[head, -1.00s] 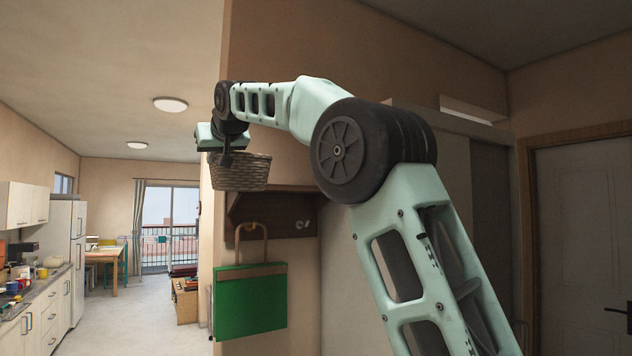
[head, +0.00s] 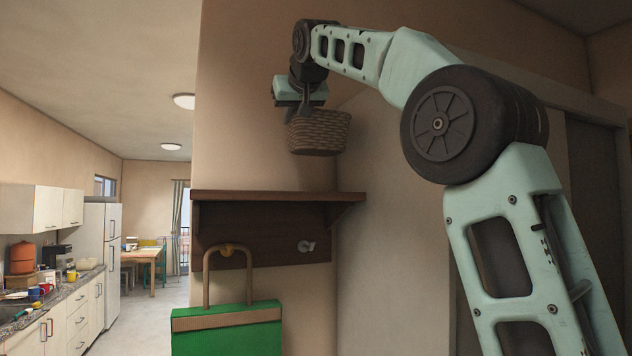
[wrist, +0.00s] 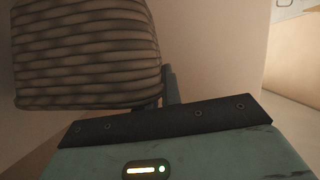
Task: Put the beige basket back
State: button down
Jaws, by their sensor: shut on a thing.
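The beige basket (head: 320,133) is a small woven basket, hanging upright in the air above a dark wooden wall shelf (head: 275,196). My gripper (head: 303,112) is shut on the basket's left side, near its rim. A clear gap shows between the basket's bottom and the shelf top. In the wrist view the basket (wrist: 85,55) fills the upper left, its ribbed weave close to the camera. The gripper's fingertips are mostly hidden behind the basket and the gripper body.
The visible shelf edge is bare. A kitchen counter (head: 65,310) and fridge (head: 102,240) stand at the left.

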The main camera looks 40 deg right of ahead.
jog(key=shift+a+f, duration=0.15)
jog(key=shift+f, duration=4.55)
jog(key=shift+f, duration=0.2)
jog(key=c, duration=1.6)
grip_release()
jog(key=shift+r, duration=0.15)
jog(key=b+v, duration=0.6)
jog(key=v, duration=0.6)
jog(key=shift+a, duration=0.1)
